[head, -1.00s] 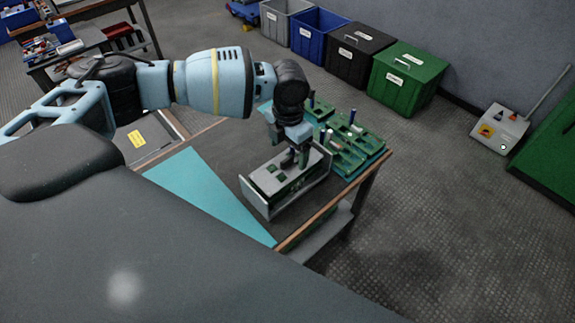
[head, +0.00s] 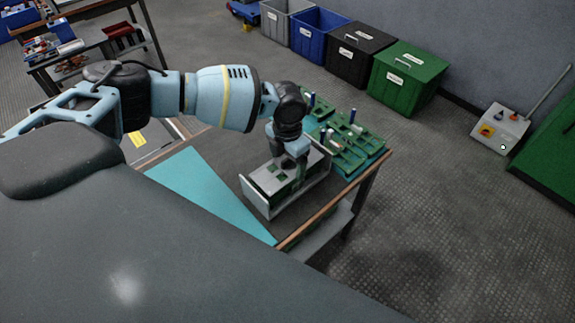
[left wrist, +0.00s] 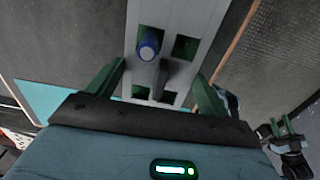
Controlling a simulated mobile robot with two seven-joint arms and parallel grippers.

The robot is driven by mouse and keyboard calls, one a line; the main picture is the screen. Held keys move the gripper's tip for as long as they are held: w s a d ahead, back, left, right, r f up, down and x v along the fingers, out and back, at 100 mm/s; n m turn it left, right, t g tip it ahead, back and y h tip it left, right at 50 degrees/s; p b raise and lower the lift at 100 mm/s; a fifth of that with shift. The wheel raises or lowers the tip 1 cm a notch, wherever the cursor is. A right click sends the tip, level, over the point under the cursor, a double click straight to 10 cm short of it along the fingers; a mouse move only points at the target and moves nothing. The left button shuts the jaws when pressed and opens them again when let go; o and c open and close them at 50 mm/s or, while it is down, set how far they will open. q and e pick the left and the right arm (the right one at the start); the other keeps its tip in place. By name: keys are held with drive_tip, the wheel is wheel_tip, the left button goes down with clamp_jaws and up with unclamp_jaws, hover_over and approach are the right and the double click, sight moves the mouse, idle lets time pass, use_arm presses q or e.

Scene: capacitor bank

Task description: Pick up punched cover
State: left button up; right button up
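The punched cover (head: 266,184) is a light grey plate with square holes, on top of the grey-sided box (head: 254,199) on the table. In the left wrist view the cover (left wrist: 158,12) runs away from me, with green showing through its holes. A blue-capped cylinder (left wrist: 149,43) and a dark post stand up from it. My left gripper (head: 292,172) is over the cover in the head view. In the left wrist view its green fingers (left wrist: 157,84) are wide apart, one on each side of the cover, with no clear contact. What looks like my right gripper (left wrist: 287,140) is small at lower right.
A green tray (head: 372,157) with slots and several upright cylinders stands behind the box. A teal mat (head: 205,190) lies on the table to the left. The table's wooden edge (head: 318,215) is close to the box. Labelled bins stand on the floor beyond.

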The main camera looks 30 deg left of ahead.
use_arm(q)
drive_tip(key=c, duration=0.3)
drive_tip(key=shift+c, duration=0.2)
wheel_tip(320, 180, up, 10)
drive_tip(key=shift+r, duration=0.1)
